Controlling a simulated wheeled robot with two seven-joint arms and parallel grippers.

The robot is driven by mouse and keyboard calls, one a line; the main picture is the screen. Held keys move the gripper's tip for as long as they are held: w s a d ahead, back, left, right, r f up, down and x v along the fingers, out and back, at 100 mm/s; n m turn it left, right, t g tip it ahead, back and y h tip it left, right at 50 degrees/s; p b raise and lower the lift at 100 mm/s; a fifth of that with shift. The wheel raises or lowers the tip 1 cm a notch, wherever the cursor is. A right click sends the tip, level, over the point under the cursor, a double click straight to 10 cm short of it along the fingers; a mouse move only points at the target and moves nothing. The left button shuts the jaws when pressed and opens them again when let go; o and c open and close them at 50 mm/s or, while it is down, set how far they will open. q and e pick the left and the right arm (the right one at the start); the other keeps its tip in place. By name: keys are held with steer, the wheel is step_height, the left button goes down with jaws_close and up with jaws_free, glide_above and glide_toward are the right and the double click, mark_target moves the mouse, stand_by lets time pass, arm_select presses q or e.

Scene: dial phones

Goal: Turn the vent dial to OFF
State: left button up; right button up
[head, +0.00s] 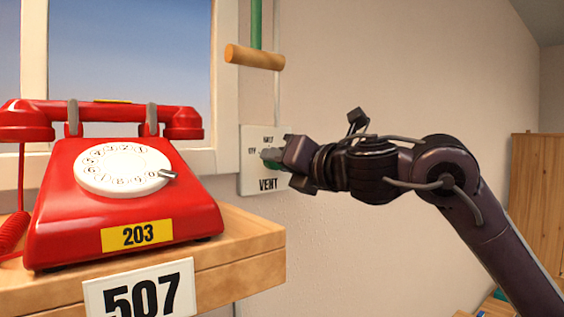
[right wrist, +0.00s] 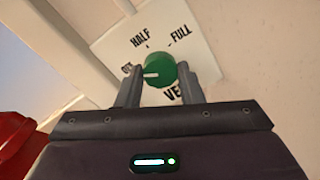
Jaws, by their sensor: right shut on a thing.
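The vent dial (head: 268,155) is a green knob on a white plate (head: 250,176) marked HALF and VENT, on the wall right of the window. My right gripper (head: 279,157) is at the dial and hides part of it. In the right wrist view, the green dial (right wrist: 160,68) sits between the fingers of my right gripper (right wrist: 160,82), which is shut on it. The dial's white pointer line points left, close to the partly hidden OFF label. HALF and FULL stand above the dial. My left gripper is not in view.
A red dial phone (head: 65,215) marked 203 stands on a wooden shelf (head: 245,265) with a 507 sign (head: 140,292), left of the plate. A wooden handle (head: 254,57) hangs above the plate. A wooden cabinet (head: 537,195) stands far right.

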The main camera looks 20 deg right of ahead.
steer(key=shift+f, duration=0.2)
steer(key=o, duration=1)
steer(key=shift+r, duration=0.1)
steer(key=shift+c, duration=0.2)
steer(key=b+v, duration=0.3)
steer(key=v, duration=0.4)
steer(key=shift+s, duration=0.3)
steer(key=shift+d, duration=0.15)
